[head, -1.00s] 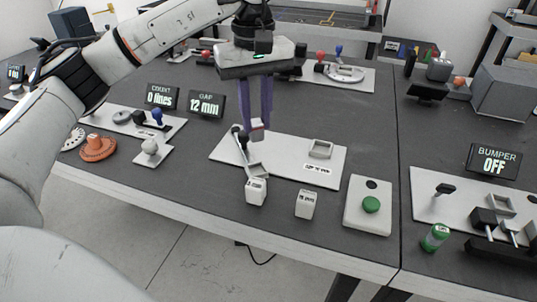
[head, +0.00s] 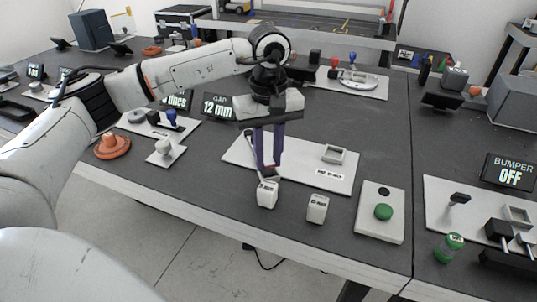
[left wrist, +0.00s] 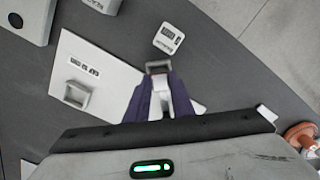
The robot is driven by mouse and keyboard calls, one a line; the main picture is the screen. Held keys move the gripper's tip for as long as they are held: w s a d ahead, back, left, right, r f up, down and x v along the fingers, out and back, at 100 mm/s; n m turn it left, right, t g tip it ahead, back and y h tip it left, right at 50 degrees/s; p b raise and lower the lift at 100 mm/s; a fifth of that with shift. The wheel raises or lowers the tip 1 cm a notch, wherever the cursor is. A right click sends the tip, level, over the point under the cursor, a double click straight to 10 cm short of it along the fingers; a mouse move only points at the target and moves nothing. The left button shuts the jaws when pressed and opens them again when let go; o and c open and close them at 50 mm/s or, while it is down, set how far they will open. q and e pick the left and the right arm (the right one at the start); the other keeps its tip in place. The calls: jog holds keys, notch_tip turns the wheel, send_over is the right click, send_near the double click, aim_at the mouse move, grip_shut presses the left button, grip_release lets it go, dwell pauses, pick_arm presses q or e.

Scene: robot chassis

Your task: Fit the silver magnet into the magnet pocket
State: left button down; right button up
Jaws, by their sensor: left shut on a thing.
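My left gripper (head: 269,165) points down over the front left part of a white board (head: 300,172). It is shut on a small grey piece with a reddish face, which I take as the silver magnet (left wrist: 158,65); it is mostly hidden by the fingers in the head view. A raised, square grey frame, which looks like the magnet pocket (head: 333,154), stands on the board to the right of the gripper. It also shows at the left in the left wrist view (left wrist: 76,93). The magnet is apart from this frame. My right gripper is not in view.
A labelled white block (head: 267,194) stands just in front of the fingertips, another (head: 317,208) to its right. A display (head: 218,107) reads GAP 12 mm. A green button box (head: 381,212) stands farther right.

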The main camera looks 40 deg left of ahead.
aim_at(268, 161)
pick_arm(q)
jog(key=c, duration=1.5)
grip_release()
jog(key=shift+c, duration=0.2)
jog(key=shift+r, duration=0.25)
notch_tip(268, 161, up, 12)
jog(key=p, duration=0.1)
jog(key=shift+f, duration=0.15)
